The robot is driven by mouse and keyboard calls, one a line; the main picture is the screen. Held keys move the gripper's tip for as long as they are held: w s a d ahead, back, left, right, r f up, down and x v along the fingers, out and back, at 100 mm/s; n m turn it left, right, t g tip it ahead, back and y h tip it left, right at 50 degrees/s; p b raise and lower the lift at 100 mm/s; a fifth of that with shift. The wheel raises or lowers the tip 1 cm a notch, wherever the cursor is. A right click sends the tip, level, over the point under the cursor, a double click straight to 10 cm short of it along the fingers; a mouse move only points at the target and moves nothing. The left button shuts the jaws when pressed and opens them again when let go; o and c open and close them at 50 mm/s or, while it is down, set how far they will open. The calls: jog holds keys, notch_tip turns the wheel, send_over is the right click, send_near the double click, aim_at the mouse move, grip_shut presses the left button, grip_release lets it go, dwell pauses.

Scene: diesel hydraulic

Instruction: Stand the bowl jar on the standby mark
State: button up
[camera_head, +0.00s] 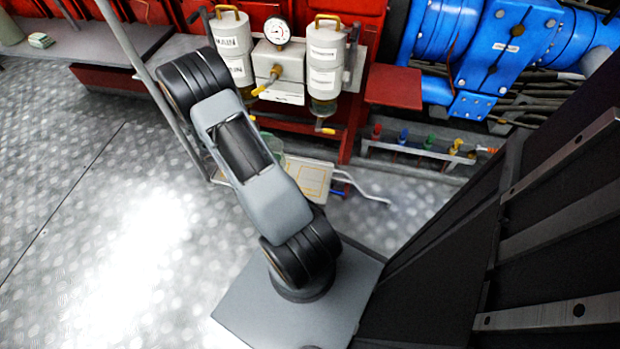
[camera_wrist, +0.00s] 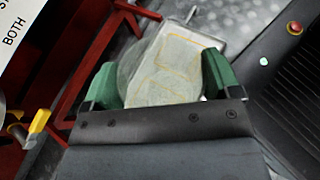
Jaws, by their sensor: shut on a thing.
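My gripper (camera_wrist: 160,80) has its two green fingers on either side of a clear, greenish glass jar (camera_wrist: 145,88), shut on it. This looks like the bowl jar. Beyond it in the wrist view is a pale tray (camera_wrist: 205,40) with yellow outlines, partly seen through the glass. In the head view the tray (camera_head: 316,181) lies low in front of the red frame, and a bit of greenish glass (camera_head: 272,146) shows beside my arm. My arm hides the gripper there. I cannot tell which outline is the standby mark, or whether the jar touches the tray.
Two pale filter housings (camera_head: 233,48) (camera_head: 325,62) and a gauge (camera_head: 277,31) stand above the tray. A yellow lever (camera_wrist: 38,122) and red frame (camera_wrist: 70,85) are left in the wrist view. A rack of coloured items (camera_head: 415,143) is at right. Open floor (camera_head: 100,200) lies left.

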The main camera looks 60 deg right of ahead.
jog(key=shift+s+d+f+b, duration=1.25)
jog(key=shift+s+f, duration=0.45)
jog(key=shift+f, duration=0.35)
jog(key=shift+s+d+f+b, duration=1.3)
jog(key=shift+s+f, duration=0.35)
jog(key=shift+f, duration=0.45)
jog(key=shift+s+d+f+b, duration=1.25)
jog(key=shift+s+f, duration=0.45)
jog(key=shift+f, duration=0.35)
jog(key=shift+f, duration=0.15)
jog(key=o, duration=1.1)
jog(key=p+v, duration=0.4)
jog(key=v, duration=0.8)
jog(key=shift+p, duration=0.4)
jog(key=a+r+m+t+y, duration=1)
jog(key=a+r, duration=1.3)
jog(key=a, duration=0.2)
jog(key=shift+t, duration=0.4)
